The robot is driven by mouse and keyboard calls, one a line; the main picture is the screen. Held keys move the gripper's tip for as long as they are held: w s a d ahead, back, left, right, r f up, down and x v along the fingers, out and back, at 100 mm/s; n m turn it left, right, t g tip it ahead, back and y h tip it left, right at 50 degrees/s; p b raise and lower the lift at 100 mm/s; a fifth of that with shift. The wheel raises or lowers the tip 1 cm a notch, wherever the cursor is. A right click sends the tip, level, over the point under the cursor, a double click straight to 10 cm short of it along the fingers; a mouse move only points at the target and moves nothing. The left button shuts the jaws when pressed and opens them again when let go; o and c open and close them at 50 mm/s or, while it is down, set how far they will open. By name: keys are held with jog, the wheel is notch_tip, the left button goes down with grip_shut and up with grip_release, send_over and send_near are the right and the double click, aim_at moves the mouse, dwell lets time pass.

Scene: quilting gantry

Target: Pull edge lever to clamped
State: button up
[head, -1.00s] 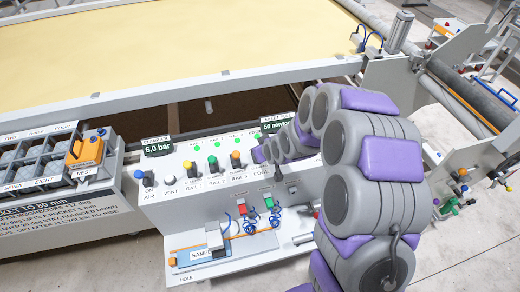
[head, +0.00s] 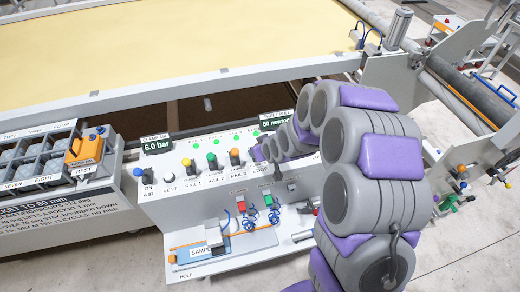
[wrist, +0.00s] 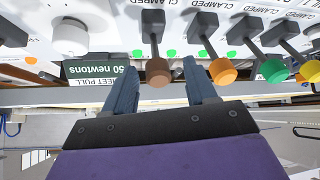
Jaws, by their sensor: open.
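The edge lever has a brown knob (wrist: 158,71) on a dark arm under a CLAMPED label in the wrist view. My gripper (wrist: 161,62) is open, with one blue-grey finger to each side of the brown knob. Contact with the knob cannot be told. In the head view my gripper (head: 260,153) is at the right end of the lever row, above the EDGE label, and hides most of that lever. The control panel (head: 150,215) is a white box.
The rail levers have orange (wrist: 222,71), green (wrist: 272,70) and yellow (wrist: 310,71) knobs, close beside the edge lever. A 50 newtons display (wrist: 100,70) is near my left finger in the wrist view.

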jog(key=p+v, duration=0.1)
jog(key=v, duration=1.5)
jog(key=shift+s+d+r, duration=0.2)
jog(key=shift+d+r, duration=0.05)
jog(key=shift+r, duration=0.05)
jog(key=s+d+r+m+g+h+b, duration=0.1)
jog(key=s+d+m+g, duration=0.1)
jog(key=s, duration=0.8)
jog(key=s+d+r+m+g+h+b, duration=0.1)
jog(key=s+d+g, duration=0.3)
jog(key=s, duration=0.7)
jog(key=s+d+r+m+g+h+b, duration=0.1)
jog(key=s+d+r+m+g, duration=0.1)
jog(key=s, duration=0.9)
jog(key=shift+d+m+g+h, duration=0.3)
jog(key=shift+d+m+g, duration=0.35)
jog(key=shift+d, duration=0.25)
jog(key=shift+w, duration=0.1)
dwell(0.5)
